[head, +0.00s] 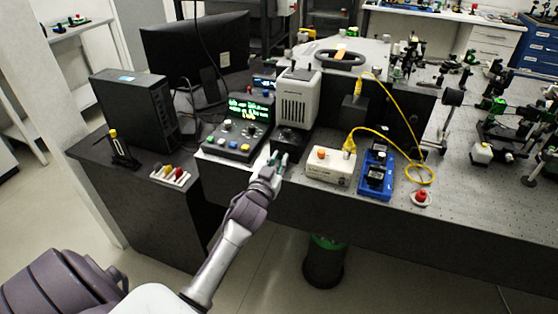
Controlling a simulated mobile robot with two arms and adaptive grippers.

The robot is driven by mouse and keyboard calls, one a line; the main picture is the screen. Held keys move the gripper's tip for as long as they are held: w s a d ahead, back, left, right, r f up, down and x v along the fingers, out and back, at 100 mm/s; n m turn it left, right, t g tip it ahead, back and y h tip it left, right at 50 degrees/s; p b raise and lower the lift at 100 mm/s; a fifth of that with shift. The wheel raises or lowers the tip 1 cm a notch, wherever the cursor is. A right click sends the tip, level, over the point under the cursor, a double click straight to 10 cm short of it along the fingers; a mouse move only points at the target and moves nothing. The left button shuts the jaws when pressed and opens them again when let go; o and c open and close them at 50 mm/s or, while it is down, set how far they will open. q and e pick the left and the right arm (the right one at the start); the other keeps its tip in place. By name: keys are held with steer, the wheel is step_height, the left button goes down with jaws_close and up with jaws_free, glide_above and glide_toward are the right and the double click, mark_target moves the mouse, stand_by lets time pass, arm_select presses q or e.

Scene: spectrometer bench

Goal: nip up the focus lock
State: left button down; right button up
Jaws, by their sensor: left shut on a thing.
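My left arm reaches up from the bottom of the head view to the front edge of the bench. My left gripper (278,159) is at the low black base (291,137) under the pale grey vented unit (297,98). Its fingers are shut on a small part at the front of this base. I take this part to be the focus lock, but the fingers cover it and it is too small to make out. My right gripper is not in view.
A control box with a green lit display (247,112) stands close left of the gripper. A white box (330,163) with an orange knob and a blue unit (376,174) stand to the right. A yellow cable (398,146) loops there. A red button (421,196) sits near the bench edge.

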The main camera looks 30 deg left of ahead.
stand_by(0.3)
arm_select(q)
steer(key=shift+m+p, duration=0.3)
steer(key=shift+m, duration=0.5)
steer(key=m, duration=0.3)
steer(key=shift+p, duration=0.35)
steer(key=m, duration=0.7)
steer(key=shift+m+p, duration=0.3)
steer(key=shift+p, duration=0.05)
steer(key=m, duration=0.3)
steer(key=shift+m, duration=0.4)
steer(key=m, duration=0.3)
steer(key=shift+r+m+p, duration=0.1)
steer(key=shift+m+p, duration=0.2)
steer(key=m+p, duration=0.1)
steer(key=m, duration=0.4)
steer(key=shift+m, duration=0.7)
